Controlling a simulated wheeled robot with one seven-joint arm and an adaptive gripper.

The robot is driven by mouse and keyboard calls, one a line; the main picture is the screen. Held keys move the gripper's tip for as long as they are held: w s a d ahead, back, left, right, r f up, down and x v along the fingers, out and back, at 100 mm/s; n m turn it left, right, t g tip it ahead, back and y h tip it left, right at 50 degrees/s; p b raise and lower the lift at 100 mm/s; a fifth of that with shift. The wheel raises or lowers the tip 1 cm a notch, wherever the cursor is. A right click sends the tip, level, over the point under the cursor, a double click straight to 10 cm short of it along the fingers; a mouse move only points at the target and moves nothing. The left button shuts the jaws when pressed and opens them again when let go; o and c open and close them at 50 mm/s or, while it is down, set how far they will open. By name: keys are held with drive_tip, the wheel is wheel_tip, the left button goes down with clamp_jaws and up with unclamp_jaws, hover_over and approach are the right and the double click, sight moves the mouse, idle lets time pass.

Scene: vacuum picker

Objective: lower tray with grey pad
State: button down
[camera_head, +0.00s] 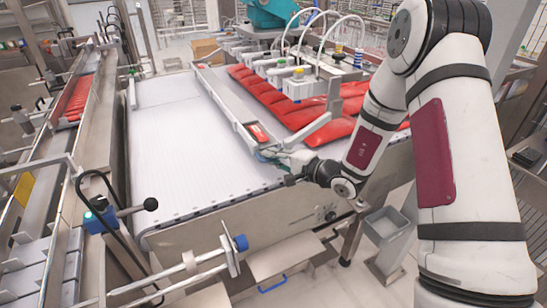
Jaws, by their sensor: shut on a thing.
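My gripper (273,156) is at the near end of a long narrow grey tray (222,97) over the white belt. It looks shut on that end, but the fingers are small and the exact contact is hard to make out. A red packet (258,133) lies in the tray's near end. The tray runs away from me toward the back left. I cannot make out a separate grey pad, and I cannot tell whether the tray touches the belt.
Red packets (290,110) lie in rows right of the tray, beneath a suction picker head (299,83) with hoses. The white belt (180,150) is clear on the left. A blue-knobbed rod (240,243) and a black-knobbed lever (150,204) stand at the front.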

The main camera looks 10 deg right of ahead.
drive_tip(key=c, duration=1.8)
unclamp_jaws()
drive_tip(key=shift+s+d+f, duration=0.15)
drive_tip(key=shift+f, duration=0.2)
drive_tip(key=shift+o, duration=0.7)
drive_tip(key=shift+r, duration=0.15)
drive_tip(key=v, duration=1.2)
